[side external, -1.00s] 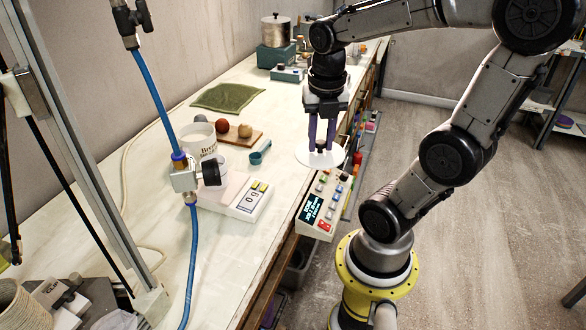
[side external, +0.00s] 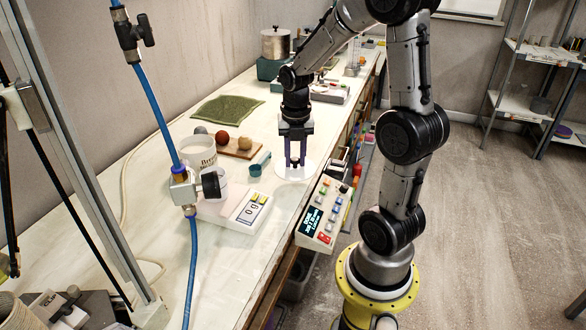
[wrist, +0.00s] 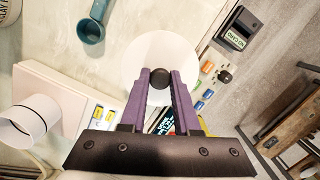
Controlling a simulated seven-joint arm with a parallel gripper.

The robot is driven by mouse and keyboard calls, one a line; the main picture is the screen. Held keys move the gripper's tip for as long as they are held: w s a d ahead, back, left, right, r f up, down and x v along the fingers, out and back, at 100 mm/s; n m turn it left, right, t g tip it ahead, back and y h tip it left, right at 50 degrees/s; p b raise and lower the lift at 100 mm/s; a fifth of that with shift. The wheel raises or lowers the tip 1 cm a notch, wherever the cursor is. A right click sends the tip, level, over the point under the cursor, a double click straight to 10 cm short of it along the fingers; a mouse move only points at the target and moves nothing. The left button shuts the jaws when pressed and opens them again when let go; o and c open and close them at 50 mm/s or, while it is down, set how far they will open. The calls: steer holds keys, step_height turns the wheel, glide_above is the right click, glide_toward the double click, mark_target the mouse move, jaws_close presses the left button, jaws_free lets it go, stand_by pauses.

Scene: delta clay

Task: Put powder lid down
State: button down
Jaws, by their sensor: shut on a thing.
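The powder lid (side external: 283,172) is a flat white disc with a black knob. My gripper (side external: 294,162) points down with its purple fingers shut on the knob. In the wrist view the lid (wrist: 150,52) shows between and beyond the fingers of my gripper (wrist: 159,78), with the knob pinched at their tips. The lid looks level, over the right-hand part of the white bench top (side external: 225,262). I cannot tell whether it touches the bench.
A teal scoop (side external: 259,166) lies left of the lid. A scale (side external: 245,212) bears a white cylinder, with a lettered white tub (side external: 197,150) behind. A button panel (side external: 325,212) stands at the bench's right edge.

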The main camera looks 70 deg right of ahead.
mark_target(293, 167)
steer(key=shift+w+d+f, duration=0.25)
steer(key=shift+w+f, duration=0.1)
steer(key=shift+f, duration=1.75)
steer(key=shift+f, duration=0.15)
steer(key=c, duration=0.6)
jaws_free()
steer(key=shift+c, duration=0.2)
